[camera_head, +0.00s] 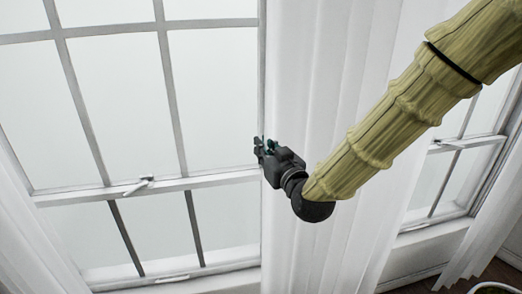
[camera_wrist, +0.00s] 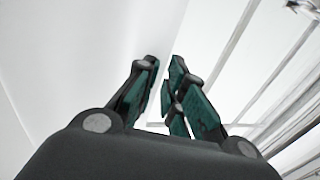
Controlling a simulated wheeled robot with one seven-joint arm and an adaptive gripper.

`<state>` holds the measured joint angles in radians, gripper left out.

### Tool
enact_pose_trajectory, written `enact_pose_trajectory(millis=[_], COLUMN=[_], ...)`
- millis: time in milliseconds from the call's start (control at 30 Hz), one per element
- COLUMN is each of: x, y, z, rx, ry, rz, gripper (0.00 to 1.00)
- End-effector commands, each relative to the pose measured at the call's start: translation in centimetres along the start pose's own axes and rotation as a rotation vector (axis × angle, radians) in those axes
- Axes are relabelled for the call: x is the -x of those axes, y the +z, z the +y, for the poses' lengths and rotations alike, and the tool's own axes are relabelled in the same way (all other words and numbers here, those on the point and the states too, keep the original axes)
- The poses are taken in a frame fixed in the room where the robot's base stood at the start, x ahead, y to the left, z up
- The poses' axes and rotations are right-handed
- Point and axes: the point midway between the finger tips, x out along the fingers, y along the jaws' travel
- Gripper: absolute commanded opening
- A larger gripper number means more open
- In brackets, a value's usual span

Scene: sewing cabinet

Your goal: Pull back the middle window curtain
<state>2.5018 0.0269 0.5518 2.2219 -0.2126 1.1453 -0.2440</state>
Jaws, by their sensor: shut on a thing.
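The white window curtain (camera_head: 310,75) hangs in vertical folds right of the large window in the head view. Its left edge stands beside the window frame. My gripper (camera_head: 259,147) is at that left edge, about mid-height of the picture, with my arm crossing in front of the curtain from the upper right. In the wrist view my gripper (camera_wrist: 162,75) has its fingers close together, shut on the curtain edge. The white curtain cloth (camera_wrist: 75,55) fills the left of that view. The exact pinched part is hidden between the fingers.
The large window (camera_head: 115,100) has a grid of bars, a sill and a small latch (camera_head: 140,185). Another window (camera_head: 455,165) stands at the right. White curtains also hang at the lower left (camera_head: 35,235) and lower right (camera_head: 490,225).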

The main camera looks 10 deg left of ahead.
Motion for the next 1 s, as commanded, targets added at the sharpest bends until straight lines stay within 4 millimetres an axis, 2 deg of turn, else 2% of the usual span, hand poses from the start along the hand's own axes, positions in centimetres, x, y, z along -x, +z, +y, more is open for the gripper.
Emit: enact_pose_trajectory(millis=[167, 200, 300, 667, 867, 1000], x=[0.0, 0.0, 0.0, 0.2, 2.4, 5.0], y=[-0.1, -0.1, -0.1, -0.1, -0.1, -0.1], z=[0.3, 0.3, 0.3, 0.1, 0.2, 0.2], rx=[0.001, 0.001, 0.001, 0.001, 0.001, 0.000], ry=[0.006, 0.007, 0.006, 0.002, 0.004, 0.004], rz=[0.001, 0.001, 0.001, 0.001, 0.001, 0.000], gripper=[0.00, 0.18, 0.34, 0.34, 0.34, 0.34])
